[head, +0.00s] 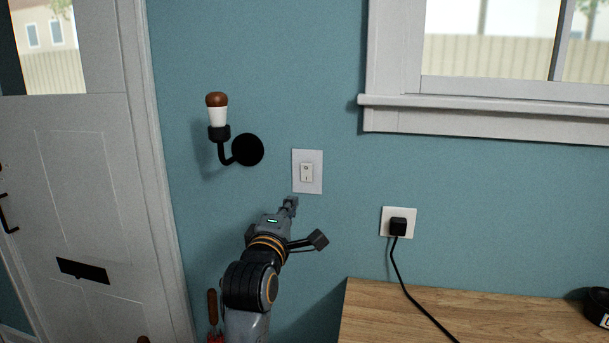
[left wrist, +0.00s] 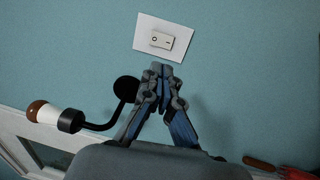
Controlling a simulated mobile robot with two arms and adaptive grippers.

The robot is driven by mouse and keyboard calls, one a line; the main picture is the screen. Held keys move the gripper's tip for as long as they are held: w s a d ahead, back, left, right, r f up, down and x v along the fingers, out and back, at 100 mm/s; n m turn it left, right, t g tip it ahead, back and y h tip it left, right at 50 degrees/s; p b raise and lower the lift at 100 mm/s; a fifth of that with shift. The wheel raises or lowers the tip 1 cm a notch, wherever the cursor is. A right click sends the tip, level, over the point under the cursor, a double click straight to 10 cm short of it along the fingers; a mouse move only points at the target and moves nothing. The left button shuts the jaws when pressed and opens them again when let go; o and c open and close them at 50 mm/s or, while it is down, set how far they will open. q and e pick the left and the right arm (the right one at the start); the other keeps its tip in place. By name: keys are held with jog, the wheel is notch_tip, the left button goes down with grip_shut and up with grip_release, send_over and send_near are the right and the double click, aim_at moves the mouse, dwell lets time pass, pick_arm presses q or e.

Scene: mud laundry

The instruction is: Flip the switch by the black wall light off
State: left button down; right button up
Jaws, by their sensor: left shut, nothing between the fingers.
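The white light switch (head: 307,172) is a rocker on a pale plate on the teal wall. It shows in the left wrist view (left wrist: 160,41), just beyond my fingertips. The black wall light (head: 247,149) is to its left, with a white and brown bulb-shaped top; it also shows in the left wrist view (left wrist: 125,90). My left gripper (head: 291,201) is shut and empty, its tips just below the switch plate in the head view. I cannot tell whether the tips touch the wall. My right gripper is not in view.
A white door (head: 80,180) stands at the left and a window sill (head: 480,105) is at the upper right. A black plug sits in a wall outlet (head: 385,230), its cord (head: 405,290) running down over the wooden tabletop (head: 500,320).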

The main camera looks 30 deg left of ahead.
pick_arm(q)
jog(key=shift+a+r, duration=0.1)
jog(key=shift+r, duration=0.25)
jog(key=shift+w, duration=0.15)
jog(key=p, duration=0.4)
send_near(307, 168)
jog(key=x, duration=0.7)
jog(key=shift+f, duration=0.15)
